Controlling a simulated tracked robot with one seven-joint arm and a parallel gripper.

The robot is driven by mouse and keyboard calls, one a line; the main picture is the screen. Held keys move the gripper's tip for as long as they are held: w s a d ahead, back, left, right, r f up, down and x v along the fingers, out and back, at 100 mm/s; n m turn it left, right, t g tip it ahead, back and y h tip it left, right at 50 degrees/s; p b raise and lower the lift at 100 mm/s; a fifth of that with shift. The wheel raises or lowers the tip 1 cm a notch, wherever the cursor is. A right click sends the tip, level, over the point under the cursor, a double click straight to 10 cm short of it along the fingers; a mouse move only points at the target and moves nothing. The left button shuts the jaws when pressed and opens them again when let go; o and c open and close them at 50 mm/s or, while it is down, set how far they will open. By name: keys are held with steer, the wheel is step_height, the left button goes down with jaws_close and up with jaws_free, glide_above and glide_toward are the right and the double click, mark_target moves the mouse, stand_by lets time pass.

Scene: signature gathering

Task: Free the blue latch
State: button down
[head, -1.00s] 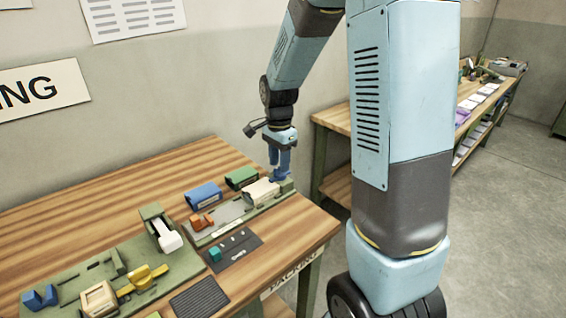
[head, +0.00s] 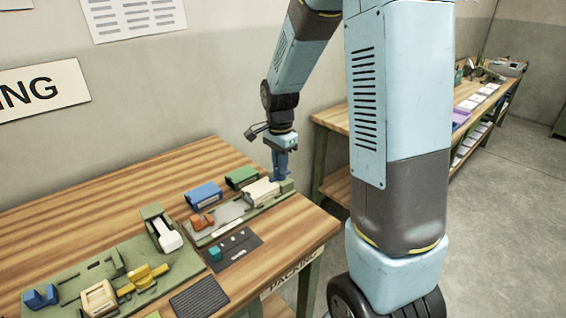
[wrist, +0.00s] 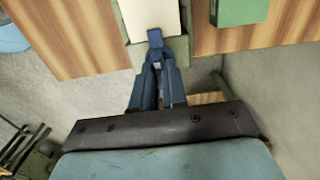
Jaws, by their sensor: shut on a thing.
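The blue latch (wrist: 155,38) shows in the wrist view as a small blue piece at the end of a cream block (wrist: 153,14) on a green fixture. My gripper (wrist: 157,58) is shut on the blue latch, its blue fingers close together at the latch's near side. In the head view my gripper (head: 280,174) points down at the right end of the green fixture (head: 287,187), just beyond the cream block (head: 261,190). The fingers and the latch are both blue and hard to tell apart there.
On the wooden table (head: 130,185) stand a blue bin (head: 204,197) and a green bin (head: 241,178) behind the fixture. An orange piece (head: 201,221) sits at its left. A green board (head: 90,268) with yellow and blue parts lies front left. The table's back left is clear.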

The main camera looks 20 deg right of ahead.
steer(key=shift+w+d, duration=0.2)
steer(key=shift+d, duration=0.1)
steer(key=shift+a, duration=0.25)
steer(key=shift+a+n, duration=0.15)
steer(key=shift+n, duration=0.65)
steer(key=n, duration=0.4)
steer(key=shift+a, duration=0.1)
steer(key=n, duration=0.3)
steer(key=shift+n, duration=0.4)
steer(key=n, duration=0.5)
steer(key=shift+n, duration=2)
steer(key=shift+d, duration=0.2)
